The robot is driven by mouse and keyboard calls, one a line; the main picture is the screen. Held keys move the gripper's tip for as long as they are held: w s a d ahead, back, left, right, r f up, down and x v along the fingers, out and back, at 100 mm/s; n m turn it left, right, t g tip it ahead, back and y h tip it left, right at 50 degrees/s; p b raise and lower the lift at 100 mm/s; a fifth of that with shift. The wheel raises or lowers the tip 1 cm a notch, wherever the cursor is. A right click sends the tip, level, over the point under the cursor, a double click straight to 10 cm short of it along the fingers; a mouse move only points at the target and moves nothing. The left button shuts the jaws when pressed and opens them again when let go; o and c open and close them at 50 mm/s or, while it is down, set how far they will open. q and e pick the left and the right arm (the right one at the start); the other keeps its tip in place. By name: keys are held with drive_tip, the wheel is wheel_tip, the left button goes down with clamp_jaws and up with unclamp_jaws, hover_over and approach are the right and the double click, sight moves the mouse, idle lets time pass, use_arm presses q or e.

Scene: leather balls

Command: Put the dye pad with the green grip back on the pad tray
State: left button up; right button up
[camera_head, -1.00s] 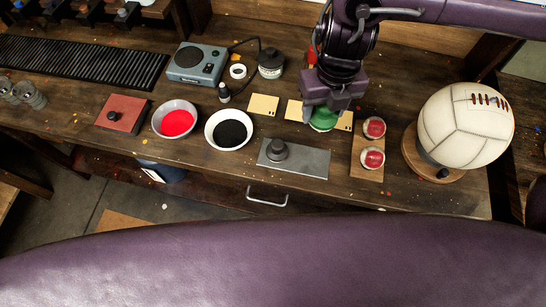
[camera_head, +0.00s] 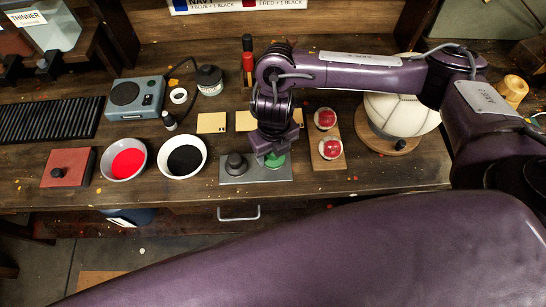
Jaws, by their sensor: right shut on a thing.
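My right gripper (camera_head: 272,152) points down and is shut on the dye pad with the green grip (camera_head: 275,161). The fingers hide part of the green grip. The pad is over the right part of the grey pad tray (camera_head: 250,180); I cannot tell whether it touches the tray or hangs just above it. A dark-gripped pad (camera_head: 235,164) stands on the left part of the same tray. My left gripper is not in view.
A white bowl of black dye (camera_head: 182,156) is left of the tray. A wooden block with two red-topped pads (camera_head: 326,119) is close on the right, and a white ball (camera_head: 402,115) stands beyond it. Tan cards (camera_head: 211,123) lie behind.

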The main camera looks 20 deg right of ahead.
sight(273, 159)
wheel_tip(273, 159, down, 3)
drive_tip(key=shift+s+a+r+b, duration=0.1)
drive_tip(key=shift+r+b, duration=0.05)
drive_tip(key=shift+b, duration=0.25)
drive_tip(key=shift+f, duration=0.25)
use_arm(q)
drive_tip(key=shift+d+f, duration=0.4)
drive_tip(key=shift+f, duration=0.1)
use_arm(e)
drive_tip(key=shift+f, duration=0.15)
drive_tip(key=o, duration=0.9)
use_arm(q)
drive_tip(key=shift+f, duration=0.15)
